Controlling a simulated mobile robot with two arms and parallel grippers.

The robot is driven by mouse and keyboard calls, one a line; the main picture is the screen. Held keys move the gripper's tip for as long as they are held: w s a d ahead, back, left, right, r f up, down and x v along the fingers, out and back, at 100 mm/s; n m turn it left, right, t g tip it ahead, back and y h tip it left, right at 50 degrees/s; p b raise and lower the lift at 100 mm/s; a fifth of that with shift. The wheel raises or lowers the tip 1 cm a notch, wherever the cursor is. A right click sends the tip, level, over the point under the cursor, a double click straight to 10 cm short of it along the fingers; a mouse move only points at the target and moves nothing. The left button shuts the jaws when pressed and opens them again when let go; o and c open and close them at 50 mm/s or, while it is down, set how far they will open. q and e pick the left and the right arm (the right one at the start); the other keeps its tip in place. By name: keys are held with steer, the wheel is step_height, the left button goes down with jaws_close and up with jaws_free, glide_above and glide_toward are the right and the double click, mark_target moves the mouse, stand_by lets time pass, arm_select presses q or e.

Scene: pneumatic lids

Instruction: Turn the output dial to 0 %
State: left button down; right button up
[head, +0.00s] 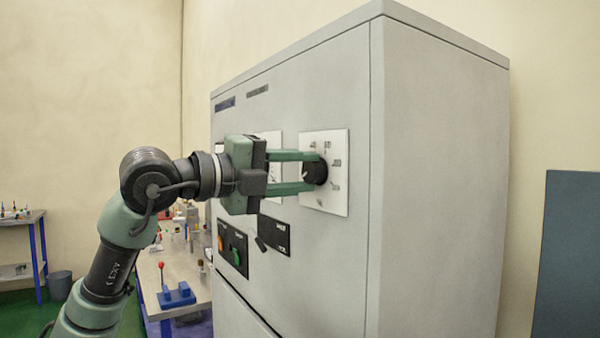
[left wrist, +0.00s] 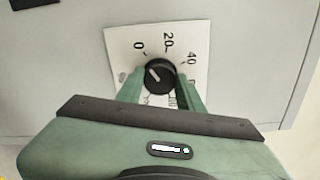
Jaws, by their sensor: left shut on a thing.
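The output dial (head: 316,171) is a black round knob on a white square scale plate (head: 338,196) on the front of a grey cabinet. My left gripper (head: 313,172) has its two green fingers on either side of the knob, shut on it. In the left wrist view the dial (left wrist: 160,77) sits between the fingertips. The marks 0, 20 and 40 show on the plate (left wrist: 190,38); lower marks are partly hidden by the fingers. The knob's white pointer line (left wrist: 154,74) points to the upper left, roughly toward the 0 side. My right gripper is not in view.
A second white plate (head: 272,140) is mostly hidden behind my left gripper. A workbench (head: 165,268) with a blue block (head: 176,295) stands at the left. A dark panel (head: 568,250) is at the right.

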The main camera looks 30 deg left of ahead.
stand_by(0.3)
arm_select(q)
steer(key=c, duration=0.9)
jaws_free()
steer(key=shift+s+a+f, duration=0.1)
steer(key=shift+s+a, duration=0.1)
steer(key=shift+s, duration=0.1)
steer(key=b+v, duration=0.3)
steer(key=v, duration=0.4)
